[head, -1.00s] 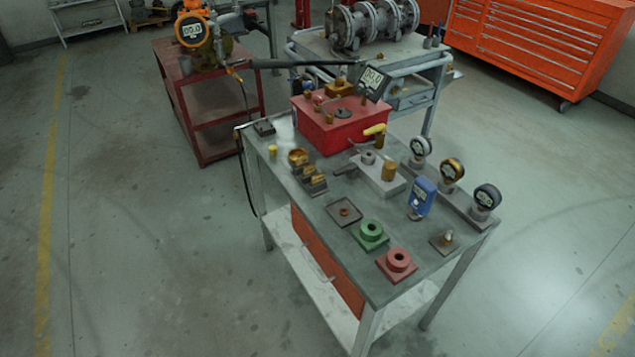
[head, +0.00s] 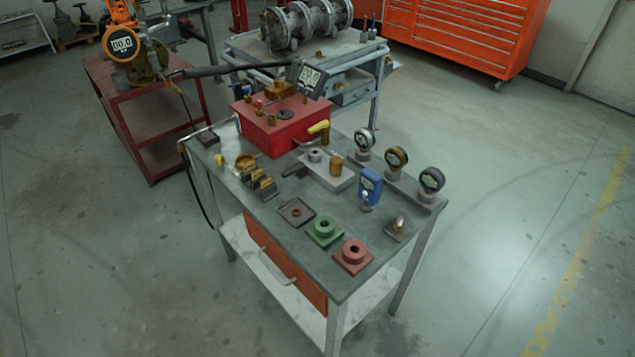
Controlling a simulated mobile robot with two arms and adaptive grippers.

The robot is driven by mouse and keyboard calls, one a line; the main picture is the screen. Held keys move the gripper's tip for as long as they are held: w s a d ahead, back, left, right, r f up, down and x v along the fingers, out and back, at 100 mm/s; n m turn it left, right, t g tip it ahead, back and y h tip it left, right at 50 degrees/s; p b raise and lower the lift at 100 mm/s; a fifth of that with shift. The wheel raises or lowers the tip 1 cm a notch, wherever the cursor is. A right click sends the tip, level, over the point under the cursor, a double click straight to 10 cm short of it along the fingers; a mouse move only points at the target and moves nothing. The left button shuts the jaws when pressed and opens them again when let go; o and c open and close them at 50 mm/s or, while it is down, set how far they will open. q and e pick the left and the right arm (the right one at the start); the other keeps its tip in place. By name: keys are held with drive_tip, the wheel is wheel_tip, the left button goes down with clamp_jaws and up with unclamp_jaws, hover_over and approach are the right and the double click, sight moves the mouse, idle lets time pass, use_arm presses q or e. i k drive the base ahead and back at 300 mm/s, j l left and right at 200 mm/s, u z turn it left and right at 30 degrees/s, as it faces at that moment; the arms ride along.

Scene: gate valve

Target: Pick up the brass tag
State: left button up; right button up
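No piece can be surely told as the brass tag at this size. Several small brass-coloured pieces are on the grey workbench (head: 300,252). A small brass piece (head: 296,212) sits in the shallow dark tray (head: 284,216). A brass ring-like piece (head: 244,162) lies by the dark stepped blocks (head: 266,190) at the left. A small yellow-brass piece (head: 219,159) stands near the left edge, and a brass cylinder (head: 336,164) stands on a grey block. Neither of my grippers is in view.
The bench also holds a red box (head: 285,134), several gauges (head: 396,160), a blue meter (head: 370,186), a green fixture (head: 324,231) and a red fixture (head: 353,256). A red cart (head: 150,130) and a grey cart (head: 345,85) stand behind. Floor in front and right is clear.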

sight(266, 183)
drive_tip(key=i+j+z, duration=0.1)
drive_tip(key=j+z, duration=0.15)
drive_tip(key=z, duration=0.15)
drive_tip(key=i+j+z, duration=0.1)
drive_tip(key=j+z, duration=0.45)
drive_tip(key=z, duration=0.2)
drive_tip(key=j+z, duration=0.35)
